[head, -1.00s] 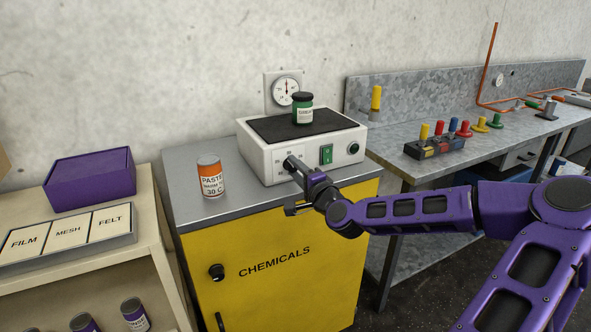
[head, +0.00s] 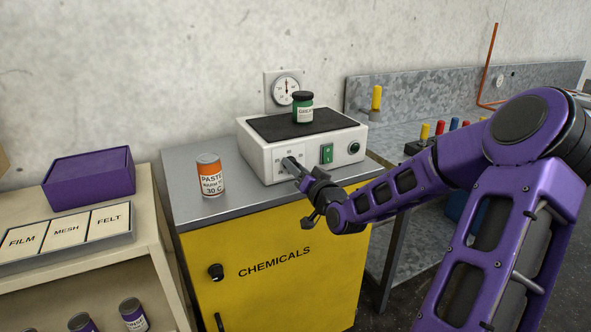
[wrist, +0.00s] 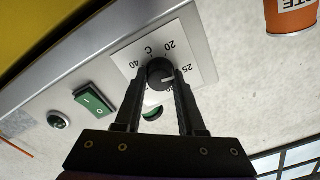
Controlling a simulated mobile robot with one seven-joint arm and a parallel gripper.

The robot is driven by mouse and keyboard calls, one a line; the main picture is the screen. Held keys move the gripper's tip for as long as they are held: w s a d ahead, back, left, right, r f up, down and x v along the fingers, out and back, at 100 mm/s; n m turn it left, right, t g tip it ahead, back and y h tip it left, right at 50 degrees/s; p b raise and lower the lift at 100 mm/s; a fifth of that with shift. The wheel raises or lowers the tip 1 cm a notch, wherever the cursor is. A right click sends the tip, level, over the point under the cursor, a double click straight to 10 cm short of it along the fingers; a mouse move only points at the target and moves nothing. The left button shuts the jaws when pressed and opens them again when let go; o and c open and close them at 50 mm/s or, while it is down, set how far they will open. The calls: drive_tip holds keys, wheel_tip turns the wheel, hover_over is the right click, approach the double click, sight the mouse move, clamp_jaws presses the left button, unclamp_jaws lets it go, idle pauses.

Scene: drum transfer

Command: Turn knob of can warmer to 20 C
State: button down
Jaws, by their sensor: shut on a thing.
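The can warmer (head: 262,160) is a white box on the grey cabinet top, with a green jar (head: 303,108) standing on its black top. Its black knob (wrist: 159,73) sits on a white dial plate (wrist: 199,62) in the wrist view, where I read 20, 25, 40 and C. The knob's white mark points right in that view, roughly between 20 and 25; the exact setting is unclear. My gripper (wrist: 162,76) is shut on the knob, one finger on each side. In the head view my gripper (head: 298,167) reaches the warmer's front and hides the knob.
A green switch (head: 326,153) is right of the dial. An orange paste can (head: 210,175), labelled 30 C, stands left of the warmer. The yellow chemicals cabinet (head: 270,290) is below. A shelf with a purple box (head: 88,178) is at left, a metal bench (head: 410,105) at right.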

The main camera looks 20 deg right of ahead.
drive_tip(key=n, duration=0.5)
drive_tip(key=shift+a+r+n, duration=0.1)
drive_tip(key=shift+a+n, duration=0.1)
drive_tip(key=shift+n, duration=0.2)
drive_tip(key=n, duration=0.5)
drive_tip(key=shift+n, duration=0.3)
drive_tip(key=shift+d, duration=0.1)
drive_tip(key=c, duration=0.5)
unclamp_jaws()
